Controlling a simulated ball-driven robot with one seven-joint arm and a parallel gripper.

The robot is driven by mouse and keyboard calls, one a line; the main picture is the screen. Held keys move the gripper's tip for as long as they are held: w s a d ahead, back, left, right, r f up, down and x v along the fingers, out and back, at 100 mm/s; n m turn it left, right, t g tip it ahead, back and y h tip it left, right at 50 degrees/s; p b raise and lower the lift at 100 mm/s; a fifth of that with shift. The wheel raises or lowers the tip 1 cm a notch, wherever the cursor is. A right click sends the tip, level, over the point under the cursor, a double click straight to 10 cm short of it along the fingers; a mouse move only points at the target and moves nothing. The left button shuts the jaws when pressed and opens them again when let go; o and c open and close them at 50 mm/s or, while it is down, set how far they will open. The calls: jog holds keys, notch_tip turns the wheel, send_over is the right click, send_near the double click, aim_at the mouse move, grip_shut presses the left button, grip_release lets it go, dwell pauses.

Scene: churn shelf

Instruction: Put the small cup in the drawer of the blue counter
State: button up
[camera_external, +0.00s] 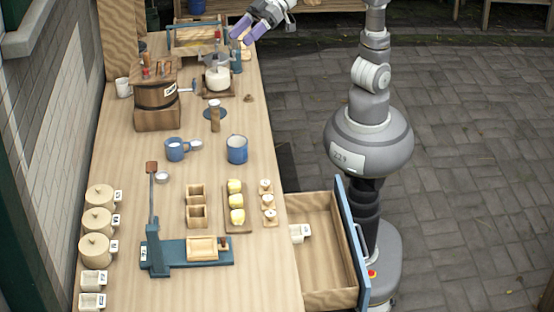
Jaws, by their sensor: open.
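My gripper (240,38) is at the top of the view with its two purple fingers apart and nothing seen between them. It is above the far end of the counter (140,205), near a glass jar with white contents (218,77). The blue-fronted drawer (330,290) is pulled out at the counter's near right side. A small white labelled container (299,233) is inside it at the left. I cannot tell which is the small cup.
A wooden churn (157,95) and a white mug (123,87) stand at the far left. Lidded pots (97,222) line the left edge. A blue scale (155,250) and a board of yellow pieces (237,200) are nearer.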

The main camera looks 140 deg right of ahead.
jog(key=o, duration=0.4)
jog(key=s+a+r+n+t+y, duration=0.1)
jog(key=s+a+r, duration=0.2)
jog(key=r, duration=0.2)
jog(key=s+a+r+n+t, duration=0.1)
jog(key=s+a+r, duration=0.2)
jog(key=a+r, duration=0.1)
jog(key=s+a+r+n+t+y, duration=0.1)
jog(key=s+a+r, duration=0.3)
jog(key=r, duration=0.1)
jog(key=shift+a+r+n+y, duration=0.25)
jog(key=shift+r+n+y, duration=0.05)
jog(key=shift+r+n, duration=0.1)
jog(key=shift+w, duration=0.1)
